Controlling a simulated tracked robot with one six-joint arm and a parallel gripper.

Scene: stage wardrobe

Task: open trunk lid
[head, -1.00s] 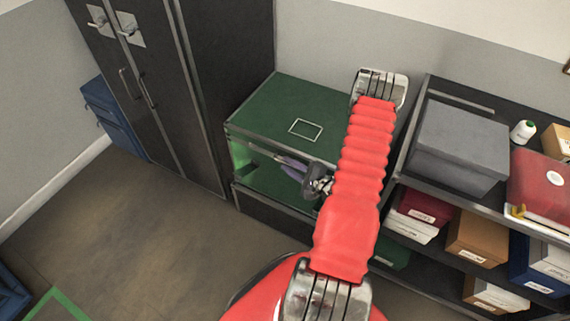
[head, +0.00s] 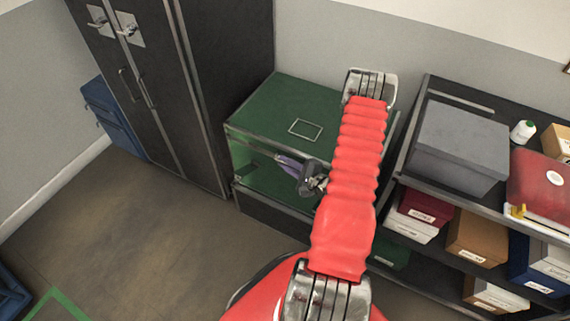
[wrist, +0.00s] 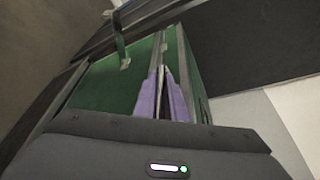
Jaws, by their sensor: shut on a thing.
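The green trunk (head: 252,165) with metal edging stands against the wall, right of the dark wardrobe. Its flat green lid (head: 270,105) bears a pale rectangle outline on top and looks closed. My gripper (head: 281,158), with purple fingers, is at the trunk's front, just below the lid's front edge. In the wrist view the fingers of my gripper (wrist: 163,72) are close together at a metal-edged rim of the trunk, shut on what seems to be the lid's edge. My arm hides the trunk's right part. A strap with a metal end (wrist: 121,48) shows left of the fingers.
The dark wardrobe (head: 170,100) stands close on the left. A shelf unit on the right holds a grey box (head: 460,145), a red case (head: 545,185) and several smaller boxes. A blue cabinet (head: 110,115) is at the far left. The floor (head: 140,235) in front is clear.

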